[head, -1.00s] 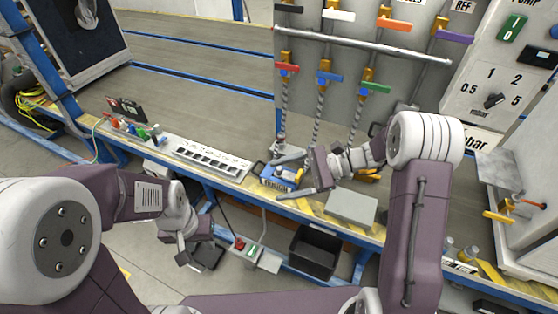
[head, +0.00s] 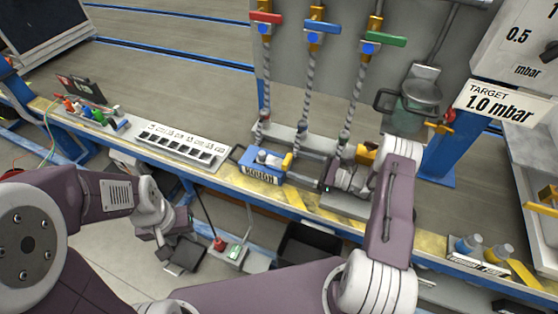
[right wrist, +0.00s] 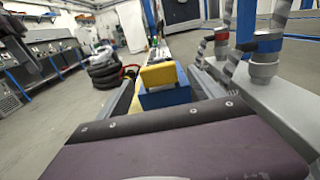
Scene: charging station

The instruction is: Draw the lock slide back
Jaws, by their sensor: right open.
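A blue box (head: 262,166) with a lettered front face sits on the bench's front edge. A yellow slide piece (head: 287,162) stands at its right end; I take this to be the lock slide. My right gripper (head: 296,168) is open just right of the box, its fingers pointing left towards the yellow piece. In the right wrist view the yellow piece (right wrist: 158,76) stands ahead, roughly between the fingers, with the blue box (right wrist: 165,97) below and behind it. Contact cannot be told. My left gripper (head: 180,250) hangs low in front of the bench, its jaws unclear.
Hoses with red (head: 266,18), blue (head: 322,27) and green (head: 385,40) handles hang down behind the box. A white slotted strip (head: 183,146) lies to its left. A grey-green pot (head: 418,103) stands behind right. A black bin (head: 308,246) is below the bench edge.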

